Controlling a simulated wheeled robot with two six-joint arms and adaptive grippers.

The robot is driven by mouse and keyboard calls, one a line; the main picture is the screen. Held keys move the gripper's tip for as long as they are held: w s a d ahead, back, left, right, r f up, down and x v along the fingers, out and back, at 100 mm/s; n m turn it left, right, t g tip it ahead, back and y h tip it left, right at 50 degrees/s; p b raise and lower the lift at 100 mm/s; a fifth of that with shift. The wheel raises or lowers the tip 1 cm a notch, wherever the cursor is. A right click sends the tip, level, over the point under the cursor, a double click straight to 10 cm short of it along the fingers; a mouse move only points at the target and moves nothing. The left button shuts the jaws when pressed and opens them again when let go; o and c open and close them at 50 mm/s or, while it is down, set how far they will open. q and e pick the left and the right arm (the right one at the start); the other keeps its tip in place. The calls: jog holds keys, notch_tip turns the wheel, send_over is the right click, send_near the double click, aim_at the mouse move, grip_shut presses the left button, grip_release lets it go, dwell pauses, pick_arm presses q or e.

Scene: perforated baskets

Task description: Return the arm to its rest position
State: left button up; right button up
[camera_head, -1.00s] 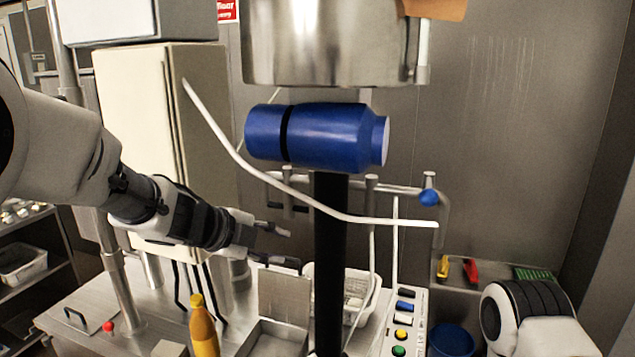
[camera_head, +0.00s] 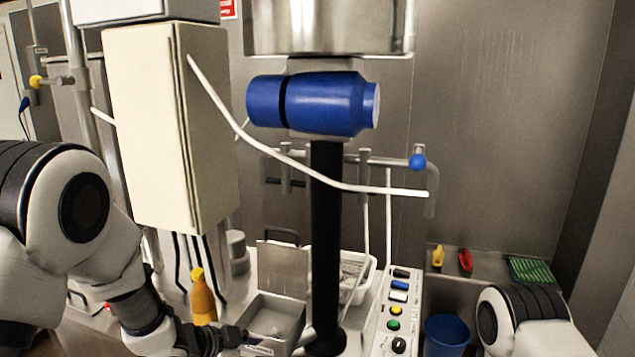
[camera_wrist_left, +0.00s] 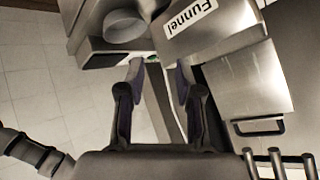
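My left arm (camera_head: 95,235) is bent at the left of the head view, and its forearm slopes down to the lower middle. My left gripper (camera_wrist_left: 160,78) is open in the left wrist view, with nothing between its two dark fingers. In the head view its dark fingers are at the bottom, close to a grey open box (camera_head: 272,318); I cannot tell whether they touch. Of my right arm, only a white and black link (camera_head: 525,315) shows at the lower right; its gripper is not in view.
A yellow-orange bottle (camera_head: 203,303) stands beside my left forearm. A black column (camera_head: 326,230) stands under a blue cylinder (camera_head: 310,103). A white perforated basket (camera_head: 358,272), button panel (camera_head: 396,320) and blue bin (camera_head: 447,335) lie right. A metal part labelled Funnel (camera_wrist_left: 215,35) is beyond the fingers.

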pick_arm(q)
jog(key=s+a+f+n+g+y+b, duration=0.1)
jog(key=s+a+f+n, duration=0.15)
jog(key=f, duration=0.55)
jog(key=s+a+f+n+y+b, duration=0.1)
jog(key=s+f+n+b, duration=0.2)
jog(key=f, duration=0.5)
jog(key=s+a+f+n+g+y+b, duration=0.1)
jog(key=s+a+f+n+g, duration=0.1)
jog(key=s+f, duration=0.4)
jog(key=s+a+f+n+g+y+b, duration=0.1)
jog(key=s+a+f+n, duration=0.3)
jog(key=s, duration=0.8)
jog(key=s+a+f+n+g+y+b, duration=0.2)
jog(key=s+a+f+n+g, duration=0.1)
jog(key=s+f, duration=0.5)
jog(key=shift+s+a+f+y, duration=0.3)
jog(key=shift+s+f+y, duration=0.1)
jog(key=shift+f, duration=0.1)
pick_arm(e)
notch_tip(320, 180, down, 10)
jog(key=shift+w+r, duration=0.2)
jog(key=shift+r, duration=0.05)
